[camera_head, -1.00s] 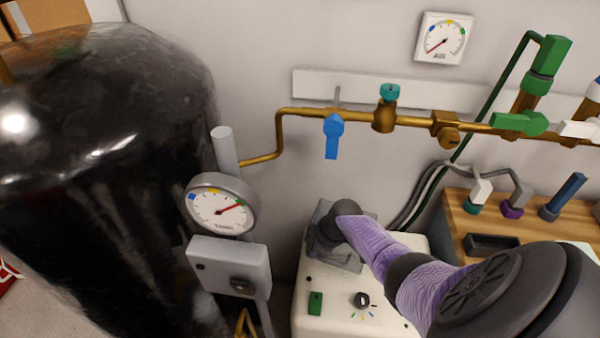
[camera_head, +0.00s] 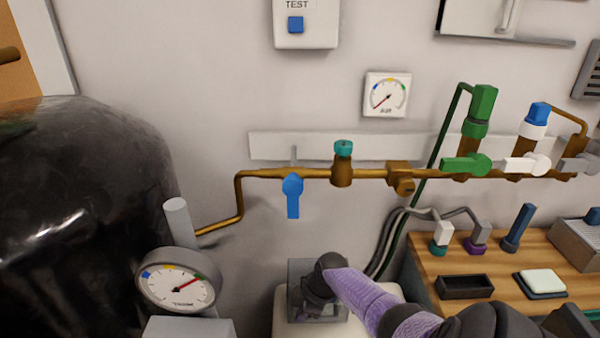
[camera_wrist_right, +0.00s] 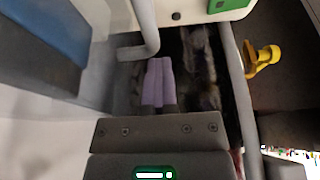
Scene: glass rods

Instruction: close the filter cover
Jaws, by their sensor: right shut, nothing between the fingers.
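A clear, box-like part (camera_head: 301,294), which may be the filter cover, stands on a white cabinet at the bottom centre of the head view. I cannot tell whether it is open or closed. My right arm reaches in from the lower right, and its dark end overlaps this clear part; contact is unclear. In the right wrist view my right gripper (camera_wrist_right: 158,62) has its pale purple fingers together, with nothing between them. A bent grey bar (camera_wrist_right: 145,30) passes close to the fingertips. My left gripper is not in view.
A black tank (camera_head: 80,190) and a round gauge (camera_head: 178,282) stand at the left. A brass pipe with a blue handle (camera_head: 292,196) runs along the wall. A wooden bench (camera_head: 425,262) at the right holds a black tray (camera_head: 465,288). A yellow fitting (camera_wrist_right: 262,60) shows in the wrist view.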

